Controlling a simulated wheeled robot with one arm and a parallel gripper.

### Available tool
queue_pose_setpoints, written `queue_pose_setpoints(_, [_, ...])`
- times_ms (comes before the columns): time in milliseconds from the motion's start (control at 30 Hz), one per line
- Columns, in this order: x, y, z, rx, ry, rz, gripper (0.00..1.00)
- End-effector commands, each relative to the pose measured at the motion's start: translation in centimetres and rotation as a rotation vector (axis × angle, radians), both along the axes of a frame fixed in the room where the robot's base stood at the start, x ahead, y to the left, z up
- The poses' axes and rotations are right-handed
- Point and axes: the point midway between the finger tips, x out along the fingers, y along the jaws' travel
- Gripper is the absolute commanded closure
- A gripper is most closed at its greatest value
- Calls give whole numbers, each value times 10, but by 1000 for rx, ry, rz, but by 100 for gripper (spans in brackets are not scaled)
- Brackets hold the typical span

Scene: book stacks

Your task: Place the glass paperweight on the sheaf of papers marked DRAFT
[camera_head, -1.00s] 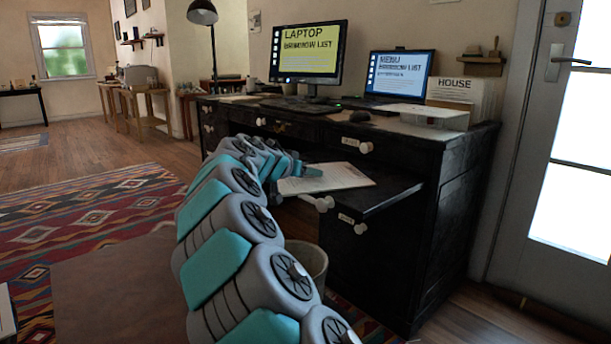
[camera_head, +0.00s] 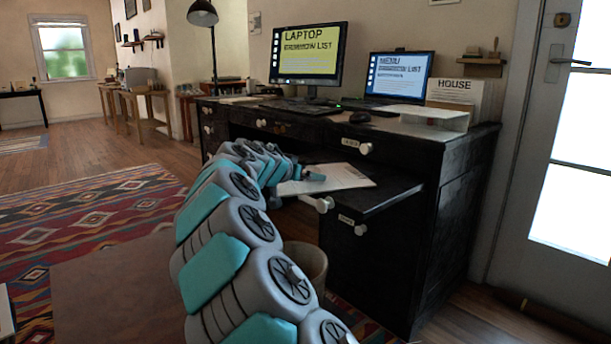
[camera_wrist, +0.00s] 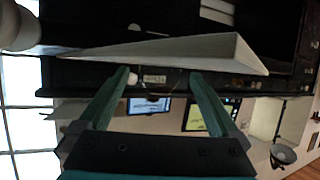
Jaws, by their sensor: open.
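A white sheaf of papers (camera_head: 347,177) lies on the pulled-out shelf of the black desk; no DRAFT mark can be read. In the wrist view, which is upside down, the pale sheaf (camera_wrist: 195,48) shows edge-on beyond my fingertips.
The black desk (camera_head: 440,210) holds a monitor (camera_head: 308,55), a laptop (camera_head: 400,75), a mouse (camera_head: 360,117) and a white tray (camera_head: 435,118). White drawer knobs stick out near the shelf. A bin (camera_head: 308,260) stands beside my arm.

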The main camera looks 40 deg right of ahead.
Motion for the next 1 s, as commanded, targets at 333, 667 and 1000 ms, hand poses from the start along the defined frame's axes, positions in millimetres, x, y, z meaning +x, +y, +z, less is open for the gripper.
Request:
queue_pose_setpoints(333, [-15, 37, 22, -3, -1, 1, 2])
queue_pose_setpoints(667, [-36, 90, 45, -3, -3, 4, 2])
queue_pose_setpoints(1000, [-43, 103, 49, 0, 0, -1, 2])
